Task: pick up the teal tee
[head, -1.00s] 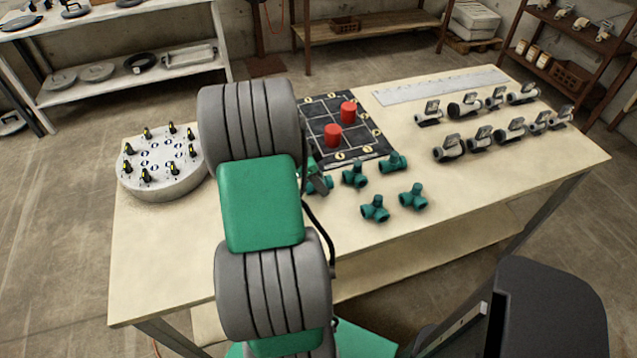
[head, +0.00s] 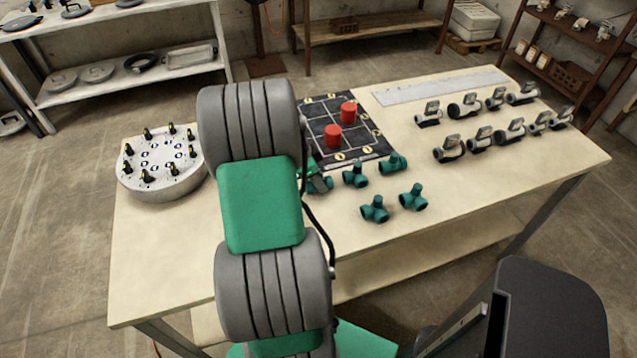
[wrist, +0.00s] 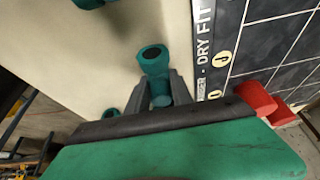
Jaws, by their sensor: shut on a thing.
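Several teal tees sit in a loose group on the bench, such as the front one (head: 375,209), the right one (head: 413,197) and the middle one (head: 355,174). In the wrist view, my gripper (wrist: 164,92) is shut on one teal tee (wrist: 154,62), with a dark finger on either side of its lower part. An open end of this tee faces the camera. In the head view my arm hides most of the gripper and the held tee (head: 322,183). I cannot tell whether this tee is clear of the bench top.
A black gridded board (head: 352,143) with two red cylinders (head: 333,136) lies just behind the tees. A round white stand (head: 160,172) with black-and-yellow pieces is at the left. Several grey valves (head: 449,149) stand at the right. The front right bench top is clear.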

